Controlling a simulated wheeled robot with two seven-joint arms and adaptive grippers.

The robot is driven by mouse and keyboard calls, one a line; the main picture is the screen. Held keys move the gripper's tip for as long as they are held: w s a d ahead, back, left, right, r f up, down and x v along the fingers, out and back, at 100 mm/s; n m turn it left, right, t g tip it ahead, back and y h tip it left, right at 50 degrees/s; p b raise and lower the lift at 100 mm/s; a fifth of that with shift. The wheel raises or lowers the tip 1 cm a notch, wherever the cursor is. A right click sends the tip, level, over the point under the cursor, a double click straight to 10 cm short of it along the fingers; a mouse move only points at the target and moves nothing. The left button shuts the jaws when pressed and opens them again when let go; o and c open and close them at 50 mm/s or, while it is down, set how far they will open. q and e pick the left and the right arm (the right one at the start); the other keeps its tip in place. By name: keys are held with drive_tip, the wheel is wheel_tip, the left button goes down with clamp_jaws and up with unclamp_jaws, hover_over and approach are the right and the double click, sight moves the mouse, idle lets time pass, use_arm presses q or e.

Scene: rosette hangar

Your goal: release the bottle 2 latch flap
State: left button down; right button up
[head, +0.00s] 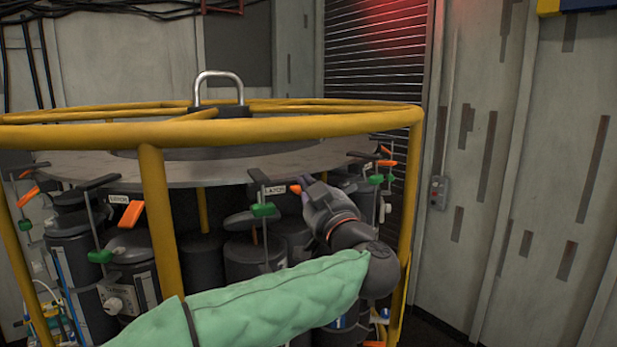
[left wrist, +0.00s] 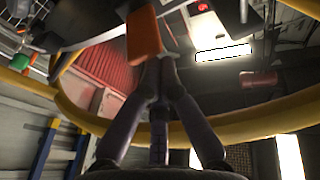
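An orange latch flap (head: 296,189) sits beside a white LATCH label (head: 275,190), at the edge of the grey round plate. I cannot read which bottle number it belongs to. My left gripper (head: 307,183) is right at this flap, coming from the right. In the left wrist view the orange flap (left wrist: 145,36) lies just beyond my fingertips (left wrist: 158,70), which come together at its near end. The fingers look shut, with their tips at or touching the flap; whether they pinch it is unclear. My right gripper is not in view.
A yellow tubular frame (head: 270,130) rings the rack, with an upright (head: 160,220) near my left arm. Dark bottles (head: 245,258) stand below the plate (head: 215,172). Another orange flap (head: 131,214) and green clips (head: 263,210) line its edge.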

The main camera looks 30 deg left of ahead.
use_arm(q)
drive_tip(key=shift+f, duration=0.1)
idle(0.3)
drive_tip(key=shift+f+b, duration=0.2)
drive_tip(key=shift+b, duration=0.55)
drive_tip(key=shift+s+d+f+y, duration=0.1)
drive_tip(key=shift+y, duration=0.2)
